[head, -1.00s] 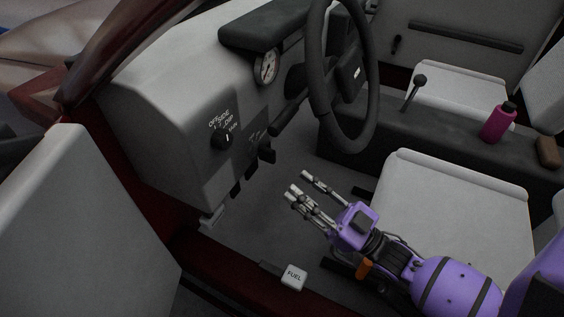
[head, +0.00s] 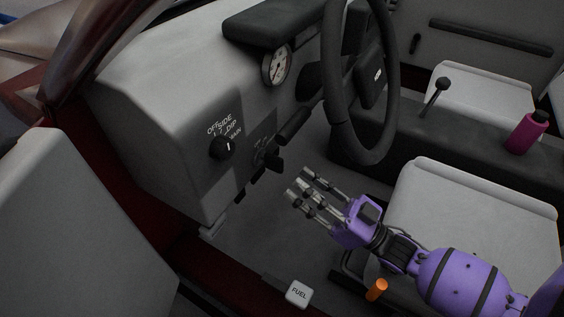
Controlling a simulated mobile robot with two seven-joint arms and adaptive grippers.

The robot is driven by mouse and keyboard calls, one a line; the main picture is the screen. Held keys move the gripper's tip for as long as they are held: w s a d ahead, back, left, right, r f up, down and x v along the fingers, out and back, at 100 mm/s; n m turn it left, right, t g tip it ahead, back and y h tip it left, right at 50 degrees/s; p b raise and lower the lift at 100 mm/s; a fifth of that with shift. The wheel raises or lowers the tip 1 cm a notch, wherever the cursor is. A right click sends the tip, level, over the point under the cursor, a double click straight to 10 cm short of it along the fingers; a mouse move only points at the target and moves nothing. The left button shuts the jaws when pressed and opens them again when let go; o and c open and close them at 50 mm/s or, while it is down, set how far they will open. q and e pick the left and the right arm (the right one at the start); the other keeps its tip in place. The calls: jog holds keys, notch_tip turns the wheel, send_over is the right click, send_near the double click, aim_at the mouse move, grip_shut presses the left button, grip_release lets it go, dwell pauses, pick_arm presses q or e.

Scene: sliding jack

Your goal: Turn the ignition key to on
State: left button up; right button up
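The ignition key (head: 272,160) appears as a dark piece standing out from the dark panel below the steering column. Small, blurred lettering sits just above it, so I cannot read which position it points to. My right gripper (head: 296,181) is to the lower right of the key, apart from it. Its fingers are spread, empty and point left toward the dashboard. My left gripper is not in view.
The steering wheel (head: 384,150) stands above and right of the key. The light knob (head: 222,148) is on the dash to the left. The FUEL lever (head: 298,294) is low by the sill. The grey seat (head: 470,215) lies right, with a magenta bottle (head: 524,136) beyond.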

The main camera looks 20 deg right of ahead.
aim_at(283, 169)
jog(key=x, duration=0.6)
jog(key=shift+s+r, duration=0.1)
jog(key=shift+c, duration=0.2)
grip_shut()
